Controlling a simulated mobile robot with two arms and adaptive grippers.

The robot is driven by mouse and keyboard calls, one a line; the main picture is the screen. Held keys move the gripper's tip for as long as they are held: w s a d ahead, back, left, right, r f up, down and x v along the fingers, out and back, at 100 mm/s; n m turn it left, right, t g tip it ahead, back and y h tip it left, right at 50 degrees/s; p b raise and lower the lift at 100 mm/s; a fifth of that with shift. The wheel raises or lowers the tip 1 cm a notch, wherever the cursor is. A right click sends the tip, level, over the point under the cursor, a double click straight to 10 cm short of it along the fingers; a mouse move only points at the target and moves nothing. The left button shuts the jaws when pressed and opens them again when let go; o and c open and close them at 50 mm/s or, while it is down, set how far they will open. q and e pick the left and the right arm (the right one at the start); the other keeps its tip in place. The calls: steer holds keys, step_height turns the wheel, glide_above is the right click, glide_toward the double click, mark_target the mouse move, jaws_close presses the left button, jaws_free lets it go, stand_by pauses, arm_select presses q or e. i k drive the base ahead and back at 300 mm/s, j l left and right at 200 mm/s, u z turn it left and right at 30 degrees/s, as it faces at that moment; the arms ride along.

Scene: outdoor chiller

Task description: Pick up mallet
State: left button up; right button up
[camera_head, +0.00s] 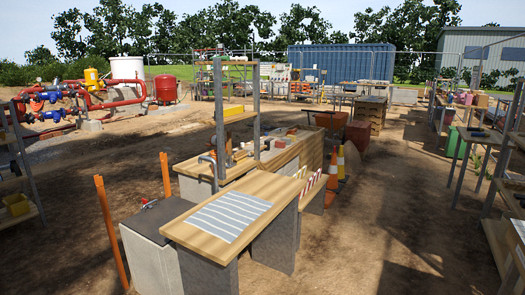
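I cannot make out a mallet for certain. A small dark and red item (149,203) lies on top of the grey block beside the near bench; it is too small to identify. A flat dark item (480,134) lies on a table at the right, also unclear. Several small items stand on the workbench behind the near bench, too small to tell apart. Neither of my grippers shows in the head view.
The near wooden bench (180,232) carries a striped sheet (229,215). Orange posts (111,232) stand at its left, traffic cones (333,172) at its right. Shelving (498,190) lines the right edge. Red pipework (105,103) is at back left. Open dirt ground lies between.

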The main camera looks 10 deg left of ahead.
mark_target(267, 147)
steer(key=u, duration=0.3)
steer(key=i+l+z, duration=0.35)
steer(key=i+z, duration=0.3)
steer(key=i, duration=0.3)
steer(key=i+z, duration=0.3)
steer(key=i, duration=1.85)
steer(key=i+u, duration=0.15)
steer(key=i, duration=0.35)
steer(key=i+u, duration=0.15)
steer(key=i, duration=0.35)
steer(key=i+l+u, duration=0.15)
steer(key=i, duration=0.3)
steer(key=i+l+u, duration=0.15)
steer(key=i, duration=0.35)
steer(key=i+u, duration=0.9)
steer(key=i+l+u, duration=0.45)
steer(key=j, duration=0.1)
